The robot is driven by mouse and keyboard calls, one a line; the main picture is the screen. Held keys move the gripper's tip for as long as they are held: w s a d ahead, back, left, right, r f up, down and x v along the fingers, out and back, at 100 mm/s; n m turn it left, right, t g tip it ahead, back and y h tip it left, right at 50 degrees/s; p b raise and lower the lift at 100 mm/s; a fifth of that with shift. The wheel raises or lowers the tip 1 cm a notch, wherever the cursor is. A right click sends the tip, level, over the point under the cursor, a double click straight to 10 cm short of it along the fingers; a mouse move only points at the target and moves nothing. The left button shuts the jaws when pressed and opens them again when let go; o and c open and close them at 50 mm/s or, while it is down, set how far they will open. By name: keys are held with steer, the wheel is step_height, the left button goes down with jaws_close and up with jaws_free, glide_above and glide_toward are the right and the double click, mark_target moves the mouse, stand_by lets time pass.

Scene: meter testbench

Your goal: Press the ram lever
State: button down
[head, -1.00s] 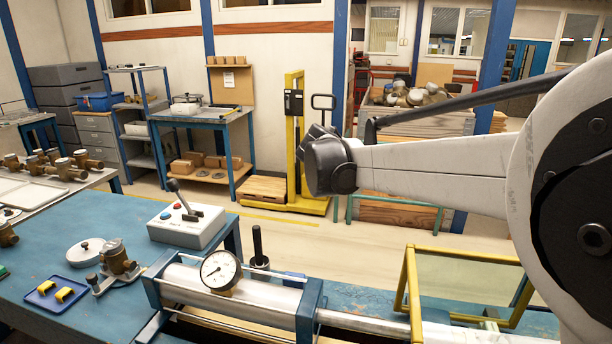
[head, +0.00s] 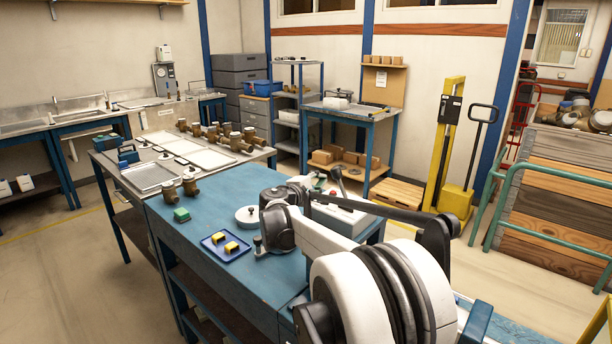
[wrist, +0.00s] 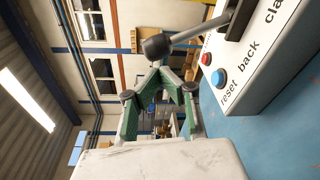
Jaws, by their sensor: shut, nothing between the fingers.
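A lever with a black knob (wrist: 155,46) rises at a slant from a white control box (wrist: 262,68). The box has a red and a blue button and printed words, including "reset" and "back". In the head view the lever (head: 338,178) and the box (head: 338,214) show behind my arm, which hides part of the box. My gripper (wrist: 163,74) has green fingers that meet at their tips, shut and empty. In the wrist view the tips appear just below the knob; I cannot tell if they touch it. In the head view my arm hides the gripper.
The blue bench (head: 205,205) bears a blue tray (head: 213,252) with yellow pieces, a green block (head: 181,214) and a round white lid (head: 247,217). Brass meters (head: 230,138) stand farther back. A yellow lift (head: 445,145) stands on the floor behind. My arm covers the bench's right part.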

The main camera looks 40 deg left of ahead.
steer(key=shift+n+y, duration=0.3)
steer(key=shift+n, duration=0.1)
steer(key=s+a, duration=0.1)
steer(key=a, duration=0.1)
steer(key=s+a+f, duration=0.1)
steer(key=s+a, duration=0.1)
steer(key=shift+a+f, duration=0.15)
steer(key=shift+w, duration=0.15)
